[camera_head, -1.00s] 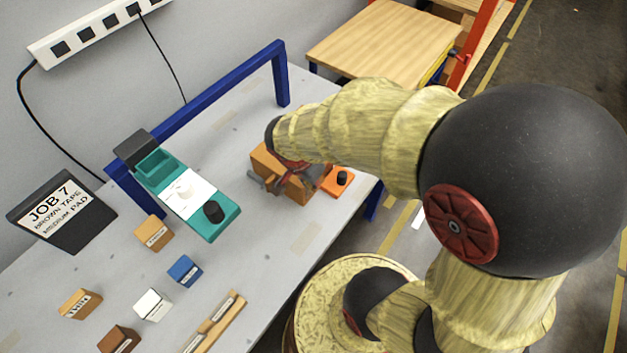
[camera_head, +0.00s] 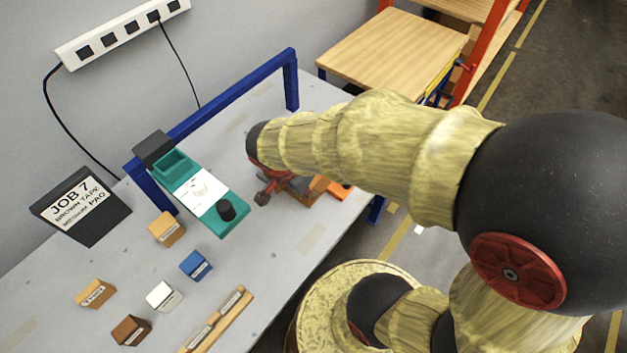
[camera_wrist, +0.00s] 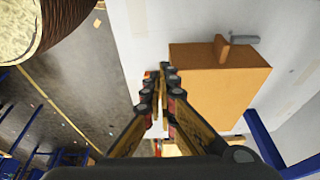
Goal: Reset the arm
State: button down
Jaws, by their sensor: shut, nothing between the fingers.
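My gripper (camera_wrist: 158,80) is shut and empty in the wrist view, with its two fingers close together. In the head view the gripper (camera_head: 263,192) shows in part at the end of my arm, above the grey table (camera_head: 285,245). An orange-brown box (camera_wrist: 218,85) with a small raised handle on top stands on the table beside the gripper in the wrist view. In the head view my arm hides most of this box (camera_head: 303,193).
A teal plotter-like device (camera_head: 228,222) with a white sheet and black knob stands left of my gripper. A sign reading JOB 7 (camera_head: 80,205), several small labelled blocks (camera_head: 163,296) and a wooden rack (camera_head: 217,320) are further left and front. A blue frame (camera_head: 222,98) spans the table's back.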

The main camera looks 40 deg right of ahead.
jog(key=shift+s+a+r, duration=0.2)
jog(key=shift+a, duration=0.55)
jog(key=shift+s+a+r, duration=0.2)
jog(key=shift+a, duration=0.5)
jog(key=s+a+r+n+t+y, duration=0.1)
jog(key=s+r+n+t, duration=0.1)
jog(key=r+n, duration=0.5)
jog(key=s+a+r+n+t+y, duration=0.1)
jog(key=s+r+n+t+y, duration=0.1)
jog(key=r+n, duration=0.5)
notch_tip(320, 180, up, 4)
jog(key=shift+s+a+f+n+t, duration=0.1)
jog(key=shift+s+a+n+t, duration=0.25)
jog(key=shift+s, duration=0.4)
jog(key=shift+d, duration=0.1)
